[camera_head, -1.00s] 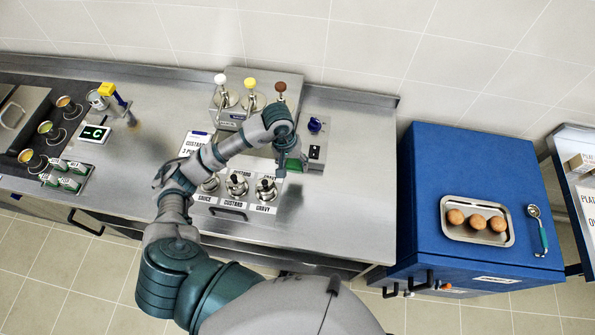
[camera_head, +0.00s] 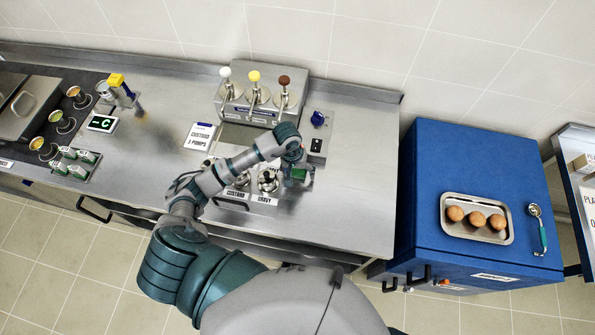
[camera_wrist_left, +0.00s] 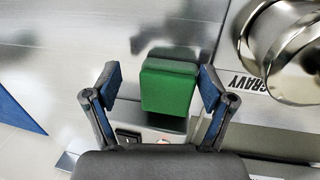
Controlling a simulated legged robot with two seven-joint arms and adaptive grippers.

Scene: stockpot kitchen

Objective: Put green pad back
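A small green pad (camera_head: 299,174), shaped like a block, shows at the end of my left arm, by the right end of the pump row. In the left wrist view the green pad (camera_wrist_left: 168,88) stands on the steel counter between the fingers of my left gripper (camera_wrist_left: 160,85). The fingers are spread. A clear gap shows on the left of the pad; the right finger is close beside it, and I cannot tell whether it touches. My left gripper (camera_head: 297,172) is small and partly hidden by its wrist in the head view. My right gripper is out of view.
A steel pot marked GRAVY (camera_wrist_left: 292,50) stands close to the right finger. A pump dispenser (camera_head: 258,105) stands behind my arm, with a switch panel (camera_head: 318,135) to its right. The counter (camera_head: 360,180) is clear farther right. A blue cabinet (camera_head: 425,200) carries a tray of eggs (camera_head: 455,236).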

